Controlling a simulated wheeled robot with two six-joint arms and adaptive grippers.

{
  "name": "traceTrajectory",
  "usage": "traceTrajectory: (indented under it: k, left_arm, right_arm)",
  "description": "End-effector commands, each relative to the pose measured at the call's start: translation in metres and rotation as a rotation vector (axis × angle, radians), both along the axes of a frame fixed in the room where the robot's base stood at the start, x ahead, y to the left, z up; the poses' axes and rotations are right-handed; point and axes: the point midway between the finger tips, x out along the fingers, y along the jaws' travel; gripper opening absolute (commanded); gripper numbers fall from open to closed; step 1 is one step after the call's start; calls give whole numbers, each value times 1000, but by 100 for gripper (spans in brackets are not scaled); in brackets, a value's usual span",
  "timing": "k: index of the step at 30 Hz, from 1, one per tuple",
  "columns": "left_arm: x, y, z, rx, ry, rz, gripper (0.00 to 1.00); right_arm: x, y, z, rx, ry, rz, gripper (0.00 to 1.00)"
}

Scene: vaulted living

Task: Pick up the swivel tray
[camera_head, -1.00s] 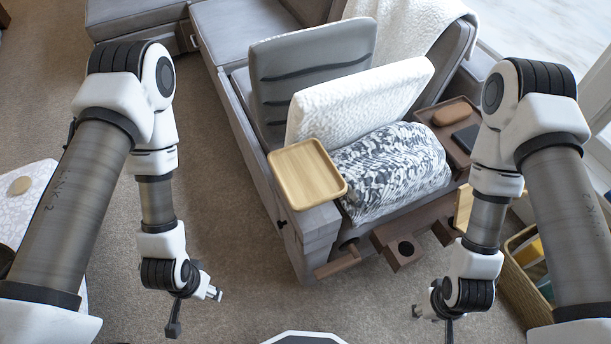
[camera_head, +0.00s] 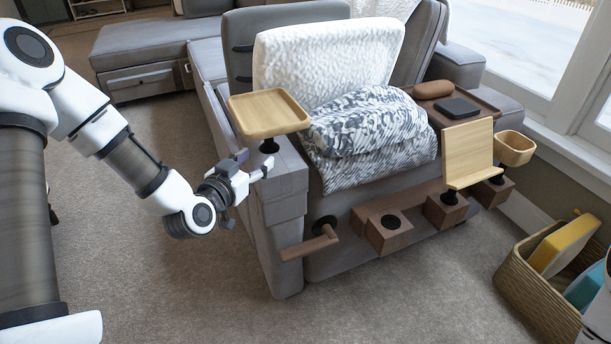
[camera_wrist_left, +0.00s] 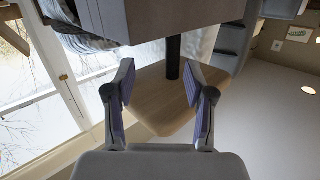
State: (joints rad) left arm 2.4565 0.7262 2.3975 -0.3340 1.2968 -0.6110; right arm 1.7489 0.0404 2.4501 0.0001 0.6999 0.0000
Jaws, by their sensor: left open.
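The swivel tray (camera_head: 268,112) is a square, light wooden tray with a raised rim. It sits level on a short black post (camera_head: 269,146) above the front corner of the grey sofa arm. My left gripper (camera_head: 256,165) is open and empty, just left of the post and below the tray's level. In the left wrist view, the tray's wooden underside (camera_wrist_left: 155,98) and black post (camera_wrist_left: 173,57) show beyond the spread fingers of my left gripper (camera_wrist_left: 166,88). The post appears between the fingertips there; I see no contact. My right gripper is out of view.
The grey sofa arm (camera_head: 275,200) is close beside my left gripper. Wooden blocks (camera_head: 388,232), an upright wooden panel (camera_head: 468,153) and a wooden cup (camera_head: 514,148) line the sofa's front. A wicker basket (camera_head: 525,290) stands right. Carpet at front is clear.

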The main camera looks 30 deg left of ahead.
Motion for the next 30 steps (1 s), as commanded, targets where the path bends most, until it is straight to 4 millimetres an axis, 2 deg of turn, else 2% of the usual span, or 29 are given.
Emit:
traceTrajectory:
  k: [1,4,8,14,19,22,29,30]
  left_arm:
    - [2,8,-23,-27,-50,22,54]
    - [3,16,-16,-59,-114,42,54]
    - [7,17,-6,-61,-144,43,54]
    - [33,19,-4,-58,-144,41,54]
    - [62,22,-9,-56,-144,42,54]
    - [78,24,-6,-59,-142,42,54]
    - [82,24,-3,-62,-140,42,54]
    - [82,24,-3,-62,-140,42,47]
  right_arm:
    - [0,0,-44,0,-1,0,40]
    - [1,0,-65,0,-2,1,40]
    - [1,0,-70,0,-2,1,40]
    - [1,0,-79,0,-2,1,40]
    - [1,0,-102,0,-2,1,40]
    - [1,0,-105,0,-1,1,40]
    - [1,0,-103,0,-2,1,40]
    - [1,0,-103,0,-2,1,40]
